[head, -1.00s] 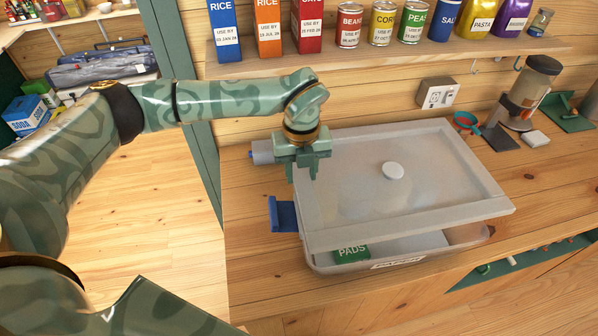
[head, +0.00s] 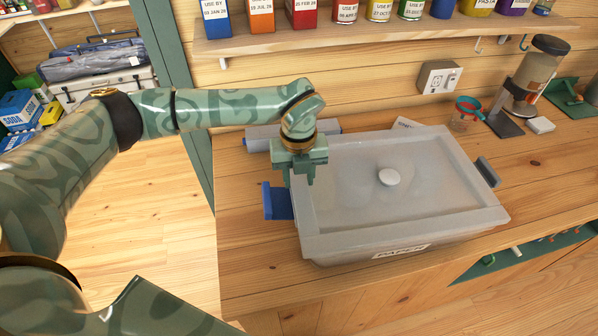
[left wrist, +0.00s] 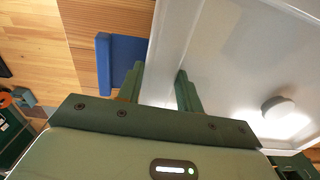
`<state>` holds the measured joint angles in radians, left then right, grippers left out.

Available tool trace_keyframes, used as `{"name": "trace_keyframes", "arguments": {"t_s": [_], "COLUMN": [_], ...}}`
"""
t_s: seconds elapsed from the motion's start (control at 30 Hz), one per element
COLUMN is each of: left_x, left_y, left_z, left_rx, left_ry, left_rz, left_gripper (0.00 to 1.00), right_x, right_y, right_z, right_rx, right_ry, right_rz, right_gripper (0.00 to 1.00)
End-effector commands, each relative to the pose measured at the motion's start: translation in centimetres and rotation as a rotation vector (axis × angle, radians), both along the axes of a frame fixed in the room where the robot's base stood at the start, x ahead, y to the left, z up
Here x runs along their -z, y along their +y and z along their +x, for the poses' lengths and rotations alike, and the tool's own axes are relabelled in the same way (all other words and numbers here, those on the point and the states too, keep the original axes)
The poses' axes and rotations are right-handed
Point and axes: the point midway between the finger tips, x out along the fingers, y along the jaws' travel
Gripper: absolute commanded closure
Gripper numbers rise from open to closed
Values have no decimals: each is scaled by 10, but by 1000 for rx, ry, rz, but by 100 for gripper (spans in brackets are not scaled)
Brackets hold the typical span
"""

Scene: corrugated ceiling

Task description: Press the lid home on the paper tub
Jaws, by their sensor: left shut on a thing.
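The paper tub (head: 345,256) is a translucent grey box with a "PAPER" label on its front, standing on the wooden counter. Its grey lid (head: 440,185), with a round white knob (head: 389,177), lies over the top. I see no gap along the front edge; the back and left seating I cannot judge. My left gripper (head: 304,180) is shut on the lid's left rim near the back corner. The left wrist view shows its fingers (left wrist: 160,82) either side of the rim.
A grey cylindrical thing (head: 262,138) lies behind my gripper, close to the tub. A white card (head: 405,124) shows behind the lid. A dispenser (head: 530,80) and a small cup (head: 466,113) stand at the back right. A shelf (head: 380,36) with cartons and cans hangs above.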

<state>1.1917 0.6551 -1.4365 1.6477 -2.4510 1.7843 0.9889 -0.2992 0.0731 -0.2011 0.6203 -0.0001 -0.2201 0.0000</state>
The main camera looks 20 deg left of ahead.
Motion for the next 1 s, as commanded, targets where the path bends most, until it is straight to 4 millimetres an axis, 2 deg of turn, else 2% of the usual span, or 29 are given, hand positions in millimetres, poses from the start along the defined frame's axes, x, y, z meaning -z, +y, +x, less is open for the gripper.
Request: {"name": "trace_keyframes", "arguments": {"t_s": [1.0], "left_x": [-2], "left_y": [-1], "left_z": [0], "left_rx": [0], "left_ry": [-1], "left_rz": [-1], "left_gripper": [92], "right_x": [-4], "right_y": [-7], "right_z": [0], "right_rx": [-1], "right_ry": [0], "right_rz": [-9], "right_gripper": [42]}}
